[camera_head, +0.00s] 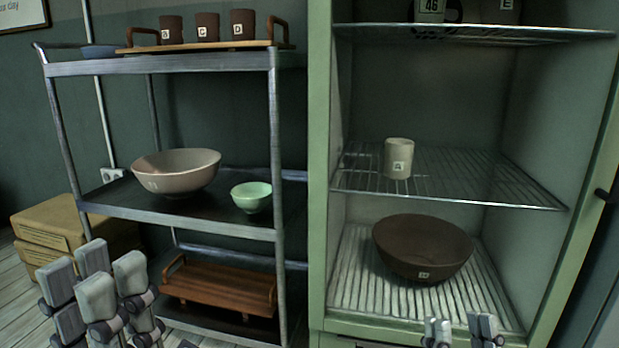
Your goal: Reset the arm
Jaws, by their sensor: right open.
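My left gripper (94,279) is at the lower left, in front of the cart, with its fingers pointing up. Its finger pads overlap in this view, so I cannot tell how far apart they are. I see nothing held in it. My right gripper (461,330) is at the bottom edge, in front of the cabinet's lower part. Its fingertips stand apart with an empty gap between them, and the rest of it is cut off by the frame.
A metal cart (165,66) holds dark cups (207,27), a beige bowl (177,170), a green bowl (251,196) and a wooden tray (219,287). The open green cabinet (319,200) holds a white cup (398,158) and a brown bowl (422,247). Boxes (62,222) stand left.

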